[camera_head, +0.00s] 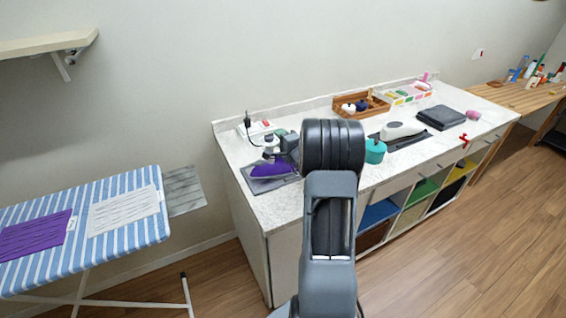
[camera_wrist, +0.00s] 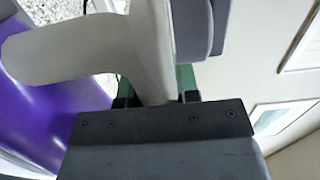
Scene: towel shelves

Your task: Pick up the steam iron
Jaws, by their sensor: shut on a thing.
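The steam iron (camera_head: 272,169) has a purple body and a light handle. It is at the left end of the counter, on or just above a dark grey pad (camera_head: 262,186); I cannot tell if it touches the pad. My gripper (camera_head: 283,142) is shut on the iron's handle from the right side. In the wrist view the iron's purple body (camera_wrist: 40,115) and pale handle (camera_wrist: 60,50) fill the left, with the handle running between the fingers (camera_wrist: 155,95). My arm hides part of the counter in the head view.
The marble-topped counter (camera_head: 243,152) also holds a teal pot (camera_head: 375,151), a white appliance (camera_head: 401,130), a wooden tray (camera_head: 347,112) and a folded dark cloth (camera_head: 441,117). A power strip (camera_head: 262,127) lies behind the iron. A striped ironing board (camera_head: 130,182) stands left, across a floor gap.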

